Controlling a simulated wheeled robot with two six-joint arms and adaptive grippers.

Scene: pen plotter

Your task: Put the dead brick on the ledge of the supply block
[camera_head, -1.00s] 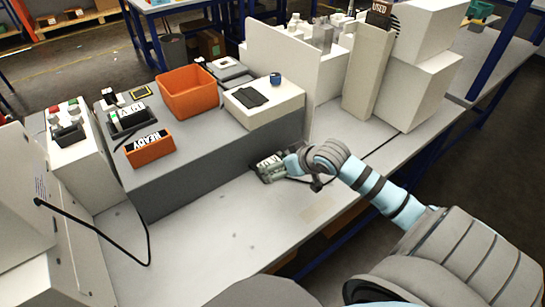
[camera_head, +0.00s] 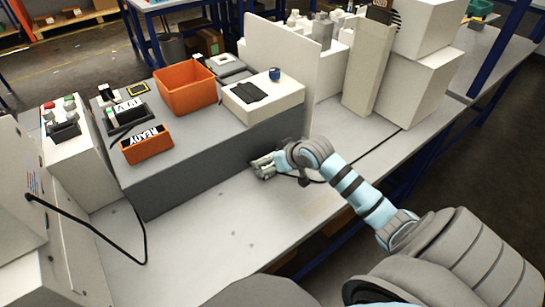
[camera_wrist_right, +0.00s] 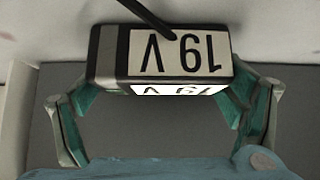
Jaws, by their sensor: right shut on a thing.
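The held power brick (camera_wrist_right: 165,52) is dark with a white label reading 19 V, upside down in the right wrist view. My right gripper (camera_head: 262,166) has its fingers (camera_wrist_right: 160,88) on both sides of it. In the head view the brick is mostly hidden by the gripper, low beside the front face of the large grey block (camera_head: 210,163). I cannot tell whether the brick touches the block or the bench. Another labelled brick (camera_head: 124,112) sits on top of the grey block at the left. Which part is the supply block's ledge is not clear. My left gripper is out of view.
The block top holds an orange bin (camera_head: 186,92), an orange READY tray (camera_head: 147,146) and a white box (camera_head: 264,103). A black cable (camera_head: 375,151) runs right from my gripper. The bench front (camera_head: 215,225) is clear. A white panel (camera_head: 290,70) stands behind.

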